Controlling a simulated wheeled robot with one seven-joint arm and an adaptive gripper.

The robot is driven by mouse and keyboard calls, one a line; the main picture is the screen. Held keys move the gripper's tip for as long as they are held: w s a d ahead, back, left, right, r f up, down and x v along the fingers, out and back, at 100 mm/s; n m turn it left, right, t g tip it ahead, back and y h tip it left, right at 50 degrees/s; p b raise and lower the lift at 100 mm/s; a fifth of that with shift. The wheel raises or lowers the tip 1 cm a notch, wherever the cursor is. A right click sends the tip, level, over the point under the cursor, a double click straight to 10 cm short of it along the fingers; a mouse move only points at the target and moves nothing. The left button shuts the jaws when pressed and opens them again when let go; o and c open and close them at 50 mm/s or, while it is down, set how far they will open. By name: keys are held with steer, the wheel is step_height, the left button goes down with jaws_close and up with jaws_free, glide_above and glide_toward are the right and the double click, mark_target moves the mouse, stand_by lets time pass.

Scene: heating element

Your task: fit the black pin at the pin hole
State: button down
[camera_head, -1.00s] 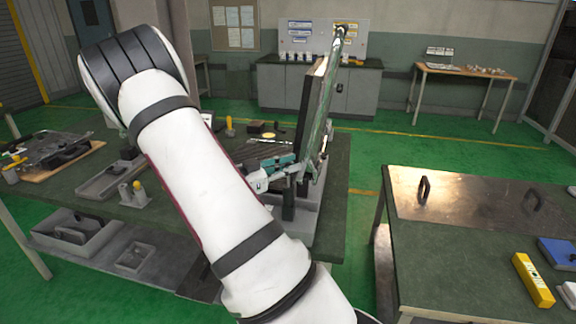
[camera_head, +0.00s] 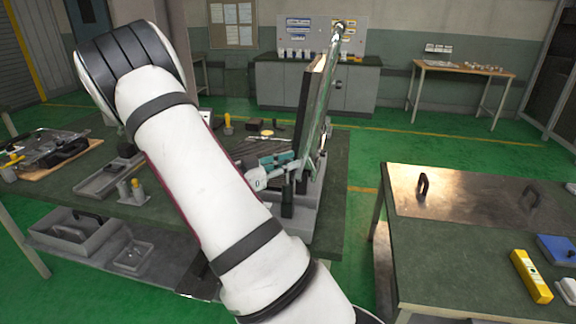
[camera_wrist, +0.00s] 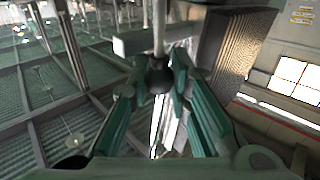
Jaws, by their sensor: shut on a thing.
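My gripper (camera_wrist: 160,64) has teal fingers and is shut on a small dark piece (camera_wrist: 159,80), which looks like the black pin. Most of the pin is hidden between the fingers. A grey rod (camera_wrist: 159,28) rises just beyond the fingertips, beside a grey bar (camera_wrist: 138,42). In the head view my gripper (camera_head: 286,160) is at the lower left side of an upright panel (camera_head: 318,105), close to its stand (camera_head: 288,200). I cannot make out the pin hole, or whether the pin touches it.
The panel stands on a green-topped bench (camera_head: 330,165) with grey trays (camera_head: 108,180) and loose parts at left. A second bench (camera_head: 440,240) at right carries a metal plate and a yellow box (camera_head: 531,276). Green floor separates the benches.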

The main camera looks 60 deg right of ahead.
steer(key=shift+r+p, duration=0.45)
steer(key=shift+r, duration=0.9)
steer(key=shift+f+b, duration=1.35)
steer(key=shift+f, duration=0.55)
stand_by(1.2)
steer(key=c, duration=1.4)
jaws_free()
steer(key=v, duration=1.2)
